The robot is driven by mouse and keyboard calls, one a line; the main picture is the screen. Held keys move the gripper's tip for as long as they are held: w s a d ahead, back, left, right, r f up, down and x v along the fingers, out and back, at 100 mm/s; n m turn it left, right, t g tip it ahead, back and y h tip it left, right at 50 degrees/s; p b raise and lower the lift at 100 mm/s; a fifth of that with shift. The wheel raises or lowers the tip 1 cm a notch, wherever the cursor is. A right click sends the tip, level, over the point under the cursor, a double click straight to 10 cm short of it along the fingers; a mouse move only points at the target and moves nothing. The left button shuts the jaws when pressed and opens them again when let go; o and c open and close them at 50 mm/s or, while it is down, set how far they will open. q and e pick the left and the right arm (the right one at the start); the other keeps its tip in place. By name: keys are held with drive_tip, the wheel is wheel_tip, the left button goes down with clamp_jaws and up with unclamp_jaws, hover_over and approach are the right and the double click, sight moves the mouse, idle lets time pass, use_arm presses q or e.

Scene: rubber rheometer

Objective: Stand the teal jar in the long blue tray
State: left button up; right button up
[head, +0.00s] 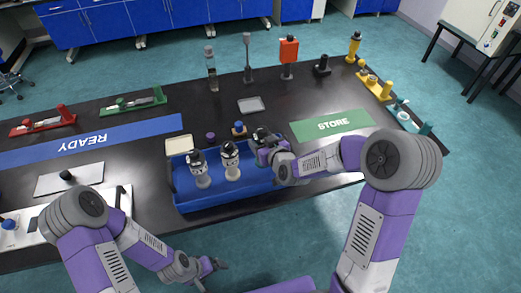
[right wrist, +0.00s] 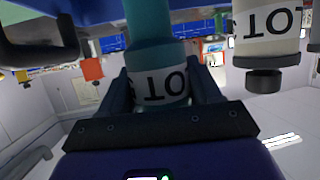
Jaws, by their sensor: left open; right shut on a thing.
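The teal jar (right wrist: 150,25) fills the middle of the right wrist view, with a white label band. My right gripper (right wrist: 155,92) is shut on it, one finger on each side. In the head view my right gripper (head: 266,150) is at the right end of the long blue tray (head: 228,197), and it mostly hides the jar. Whether the jar's base touches the tray floor cannot be told. Two white jars with dark caps, a left one (head: 202,172) and a middle one (head: 231,163), stand in the tray. My left gripper (head: 212,272) is open and empty, off the table's front edge.
A small cream tray (head: 179,145) is beside the blue tray. A green STORE mat (head: 331,124) lies to the right and a blue READY mat (head: 90,143) to the left. Small dark and blue items stand behind the tray. A grey dish (head: 251,105) lies farther back.

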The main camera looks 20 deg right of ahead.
wheel_tip(320, 180, down, 3)
drive_tip(key=shift+s+r+b, duration=0.1)
drive_tip(key=shift+r+b, duration=0.05)
drive_tip(key=shift+b, duration=0.15)
drive_tip(key=shift+f, duration=0.3)
drive_tip(key=shift+f, duration=0.1)
drive_tip(key=o, duration=1.2)
drive_tip(key=shift+c, duration=0.2)
